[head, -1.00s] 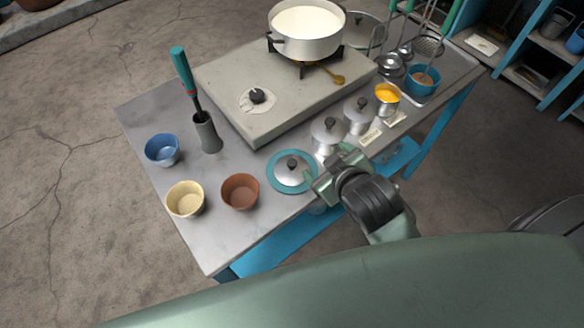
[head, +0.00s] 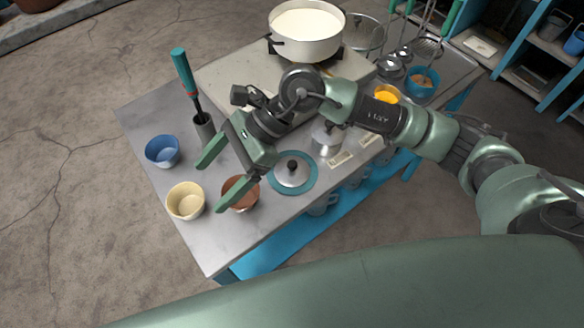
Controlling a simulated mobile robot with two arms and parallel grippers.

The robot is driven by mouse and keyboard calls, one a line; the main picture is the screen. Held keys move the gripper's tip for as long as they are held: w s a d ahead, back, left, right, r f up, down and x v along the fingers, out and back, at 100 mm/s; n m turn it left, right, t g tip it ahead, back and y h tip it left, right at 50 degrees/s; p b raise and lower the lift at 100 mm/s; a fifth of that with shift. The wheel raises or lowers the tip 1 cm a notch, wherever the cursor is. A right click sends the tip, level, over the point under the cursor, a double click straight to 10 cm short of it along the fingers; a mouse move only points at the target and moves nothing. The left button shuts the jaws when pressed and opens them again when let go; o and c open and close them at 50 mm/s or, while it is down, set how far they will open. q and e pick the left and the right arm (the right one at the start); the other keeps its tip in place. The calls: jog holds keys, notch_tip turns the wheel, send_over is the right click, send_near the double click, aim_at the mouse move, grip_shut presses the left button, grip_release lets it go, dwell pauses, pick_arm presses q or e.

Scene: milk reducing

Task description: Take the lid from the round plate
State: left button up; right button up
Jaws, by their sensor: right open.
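The silver lid (head: 295,176) with a dark knob lies on the round teal-rimmed plate (head: 311,188) near the table's front edge. My right gripper (head: 214,183) is open and empty, to the left of the lid and apart from it. Its fingers point left and down; one passes in front of the brown bowl. My right arm reaches across from the right, above and behind the plate. My left gripper is not in view.
A blue bowl (head: 162,150), a cream bowl (head: 186,201) and a brown bowl (head: 244,201) stand left of the plate. A silver lidded pot (head: 326,142) stands right of it. A white pot (head: 306,40) of milk sits at the back. My arm hides part of the stove slab.

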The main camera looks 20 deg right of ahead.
aim_at(293, 164)
jog(key=w+d+f+h, duration=0.1)
jog(key=d, duration=0.1)
jog(key=w+d+f+h, duration=0.1)
jog(key=d, duration=0.1)
jog(key=w+d+f+n+h, duration=0.1)
jog(key=d+h, duration=0.1)
jog(key=d, duration=0.1)
jog(key=shift+f+t, duration=0.25)
jog(key=shift+t, duration=0.15)
jog(key=w+d+h, duration=0.1)
jog(key=d, duration=0.2)
jog(key=w+d+f+h, duration=0.1)
jog(key=d+h, duration=0.1)
jog(key=d, duration=0.1)
jog(key=w+d+h, duration=0.1)
jog(key=d, duration=0.3)
jog(key=shift+w+f+n+t, duration=0.2)
jog(key=shift+f+n+t, duration=0.1)
jog(key=shift+n, duration=0.1)
jog(key=shift+d+f+h, duration=0.15)
jog(key=shift+f+h, duration=0.05)
jog(key=shift+h, duration=0.1)
jog(key=f+p, duration=0.1)
jog(key=f, duration=0.2)
jog(key=f+p, duration=0.1)
jog(key=f, duration=0.2)
jog(key=shift+s+a+f+p, duration=0.1)
jog(key=shift+a+f+p, duration=0.1)
jog(key=shift+p, duration=0.1)
jog(key=shift+f, duration=0.45)
